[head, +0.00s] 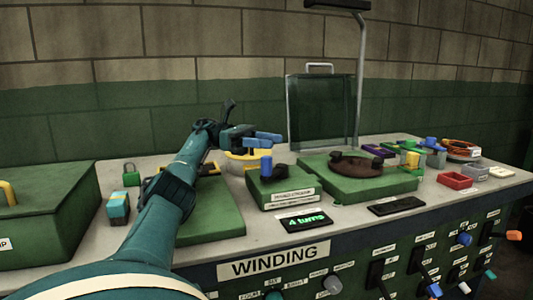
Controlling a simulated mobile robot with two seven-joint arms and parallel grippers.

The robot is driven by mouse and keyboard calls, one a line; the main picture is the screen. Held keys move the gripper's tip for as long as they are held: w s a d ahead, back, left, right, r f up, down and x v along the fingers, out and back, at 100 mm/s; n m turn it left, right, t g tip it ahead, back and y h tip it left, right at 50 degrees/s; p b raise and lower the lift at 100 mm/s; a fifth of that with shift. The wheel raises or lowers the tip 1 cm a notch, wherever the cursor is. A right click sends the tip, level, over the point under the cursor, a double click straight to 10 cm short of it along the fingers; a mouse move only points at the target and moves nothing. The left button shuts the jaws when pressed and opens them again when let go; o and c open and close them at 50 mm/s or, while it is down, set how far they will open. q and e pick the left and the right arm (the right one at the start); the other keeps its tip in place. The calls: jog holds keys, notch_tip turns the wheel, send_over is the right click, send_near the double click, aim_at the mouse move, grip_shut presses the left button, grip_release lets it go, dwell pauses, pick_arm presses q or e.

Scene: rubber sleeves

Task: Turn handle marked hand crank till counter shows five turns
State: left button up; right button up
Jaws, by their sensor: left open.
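The green crank box (262,197) stands mid-bench with a white label (293,196) too small to read surely. A blue upright handle (266,165) and a dark knob sit on its top. My left arm reaches in from the lower left. My left gripper (281,139) has blue fingers and is open and empty. It appears above and behind the blue handle, apart from it. My right gripper is not in view.
A green plate with a brown round part (356,168) lies to the right. A green transparent panel (321,110) and a lamp post stand behind. Yellow ring (243,160), small blocks and a red tray (455,181) lie about. A large green box (45,215) fills the left.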

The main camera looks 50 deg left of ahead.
pick_arm(q)
notch_tip(320, 180, up, 4)
jog(key=shift+r+p, duration=0.15)
jog(key=shift+p, duration=0.5)
jog(key=shift+r, duration=0.2)
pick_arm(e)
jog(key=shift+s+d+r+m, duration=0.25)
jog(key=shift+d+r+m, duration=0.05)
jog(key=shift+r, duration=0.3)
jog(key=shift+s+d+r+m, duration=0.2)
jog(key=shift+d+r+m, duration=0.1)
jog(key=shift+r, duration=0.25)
pick_arm(q)
jog(key=shift+d, duration=0.1)
jog(key=shift+c, duration=0.5)
